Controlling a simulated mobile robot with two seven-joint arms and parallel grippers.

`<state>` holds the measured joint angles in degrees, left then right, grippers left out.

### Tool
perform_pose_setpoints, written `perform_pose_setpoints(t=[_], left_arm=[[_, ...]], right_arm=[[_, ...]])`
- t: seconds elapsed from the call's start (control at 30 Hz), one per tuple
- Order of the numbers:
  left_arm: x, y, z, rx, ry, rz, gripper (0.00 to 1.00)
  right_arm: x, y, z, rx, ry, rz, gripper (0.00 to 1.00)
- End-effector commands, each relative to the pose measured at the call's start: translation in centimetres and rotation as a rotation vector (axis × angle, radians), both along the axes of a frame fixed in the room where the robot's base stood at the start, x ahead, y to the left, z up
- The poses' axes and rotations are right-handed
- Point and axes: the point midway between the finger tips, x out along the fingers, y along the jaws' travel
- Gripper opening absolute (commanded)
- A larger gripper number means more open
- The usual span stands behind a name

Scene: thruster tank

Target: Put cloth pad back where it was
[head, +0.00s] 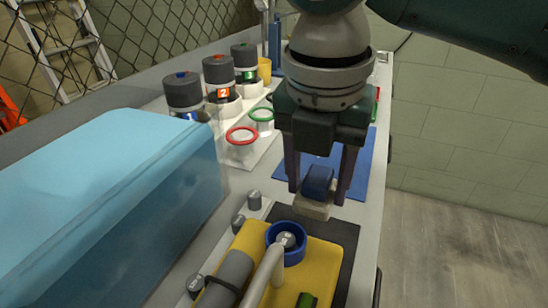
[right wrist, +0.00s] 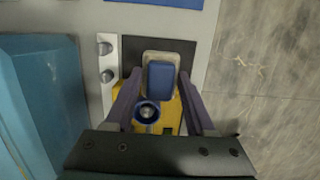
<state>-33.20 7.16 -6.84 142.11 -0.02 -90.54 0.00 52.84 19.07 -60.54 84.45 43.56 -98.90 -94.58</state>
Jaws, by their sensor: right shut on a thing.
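The cloth pad (head: 313,208) is a pale beige block with a dark blue grip on top. My right gripper (head: 318,192) points down and is shut on the blue grip, one finger on each side. The pad is over or near the far edge of the dark mat (head: 343,236), just beyond the yellow device; I cannot tell whether it touches the mat. In the right wrist view the pad (right wrist: 161,75) shows between the two fingers (right wrist: 161,97). My left gripper is not in view.
A yellow device (head: 322,262) with a blue ring and grey tube stands in front. A large light-blue tank (head: 120,190) fills the left. Numbered dark-capped bottles (head: 220,85) and red and green rings stand behind. A blue mat (head: 370,165) lies beyond the pad.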

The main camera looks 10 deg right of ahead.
Motion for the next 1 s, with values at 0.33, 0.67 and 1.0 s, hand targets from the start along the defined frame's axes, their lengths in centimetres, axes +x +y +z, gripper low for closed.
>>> perform_pose_setpoints(t=[0.33,0.67,1.0], left_arm=[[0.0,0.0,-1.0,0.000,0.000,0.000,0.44],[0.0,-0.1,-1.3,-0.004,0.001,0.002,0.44],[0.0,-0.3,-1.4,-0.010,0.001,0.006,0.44]], right_arm=[[-0.1,0.0,-4.6,-0.001,0.002,0.000,0.00],[0.0,0.0,-6.6,0.001,-0.002,-0.001,0.00],[0.0,0.0,-6.9,0.000,-0.001,-0.001,0.66]])
